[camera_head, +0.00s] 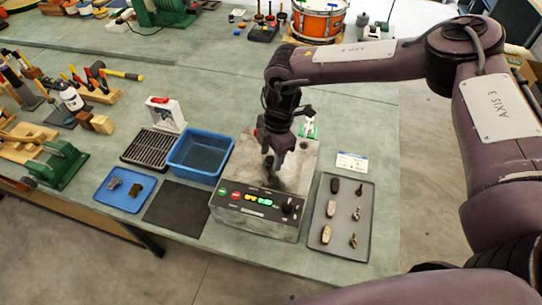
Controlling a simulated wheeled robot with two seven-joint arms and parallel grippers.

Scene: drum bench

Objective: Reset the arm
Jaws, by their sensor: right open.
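My right arm comes in from the right. Its dark gripper (277,163) hangs fingers down over the top of a grey metal machine (253,220) with lit buttons and a knob on its front panel. The gripper is open, and I see nothing held in it. The wrist and fingers hide part of the machine's top, and I cannot tell whether the fingertips touch it. My left gripper is not in view.
Right of the machine lies a grey tray (343,238) with several small parts. Left are a blue bin (183,165), a black mat (176,211), a black rack (147,150) and a blue tray (119,201) with small pieces. An orange drum (317,22) stands behind.

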